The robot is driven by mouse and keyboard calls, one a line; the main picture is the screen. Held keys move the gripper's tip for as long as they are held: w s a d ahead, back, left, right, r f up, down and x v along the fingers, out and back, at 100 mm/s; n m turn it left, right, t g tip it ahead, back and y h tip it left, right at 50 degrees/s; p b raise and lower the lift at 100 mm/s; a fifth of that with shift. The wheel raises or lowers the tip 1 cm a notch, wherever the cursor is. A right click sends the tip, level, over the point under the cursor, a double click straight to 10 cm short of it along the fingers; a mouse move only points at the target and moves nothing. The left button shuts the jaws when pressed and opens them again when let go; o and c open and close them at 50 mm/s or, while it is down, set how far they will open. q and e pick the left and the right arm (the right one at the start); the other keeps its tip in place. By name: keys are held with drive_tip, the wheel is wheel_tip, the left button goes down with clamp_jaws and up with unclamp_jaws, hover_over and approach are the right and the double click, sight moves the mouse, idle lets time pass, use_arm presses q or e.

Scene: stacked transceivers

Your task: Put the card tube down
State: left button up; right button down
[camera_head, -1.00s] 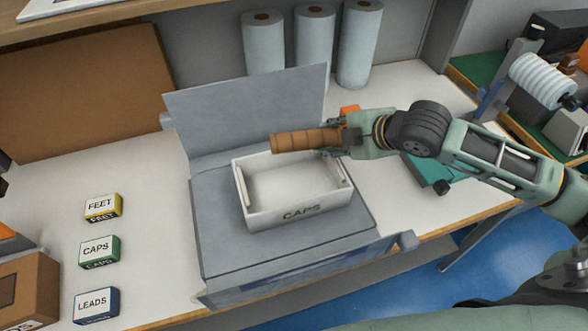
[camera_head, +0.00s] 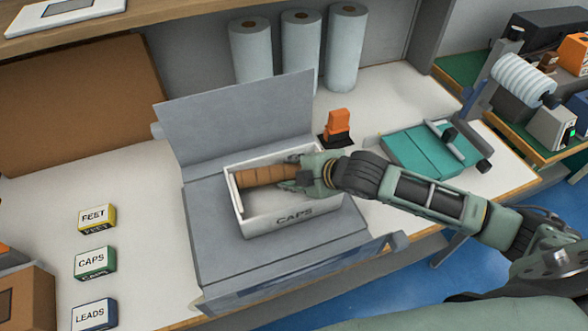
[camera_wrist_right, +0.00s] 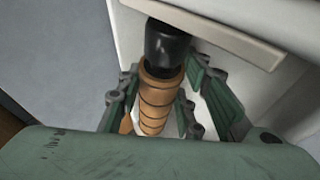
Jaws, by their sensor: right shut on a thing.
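My right gripper (camera_head: 290,178) reaches in from the right and is shut on the tube's right end. In the right wrist view the tube (camera_wrist_right: 157,105) sits between the fingers, with a black end part (camera_wrist_right: 164,47) beside the white box wall. I cannot tell whether the tube touches the box floor. My left gripper is not in view.
The box stands on a grey folded sheet (camera_head: 210,235) on the white bench. Small boxes marked FEET (camera_head: 97,217), CAPS (camera_head: 95,261) and LEADS (camera_head: 94,314) stand at left. An orange tool (camera_head: 338,124) and a teal case (camera_head: 425,150) are at right. White rolls (camera_head: 300,45) stand behind.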

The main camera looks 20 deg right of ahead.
drive_tip(key=shift+f, duration=0.55)
drive_tip(key=c, duration=1.2)
unclamp_jaws()
drive_tip(key=shift+r, duration=0.2)
drive_tip(key=b+v, duration=0.1)
drive_tip(key=v, duration=1.1)
drive_tip(key=shift+r, duration=0.4)
drive_tip(key=shift+r, duration=0.1)
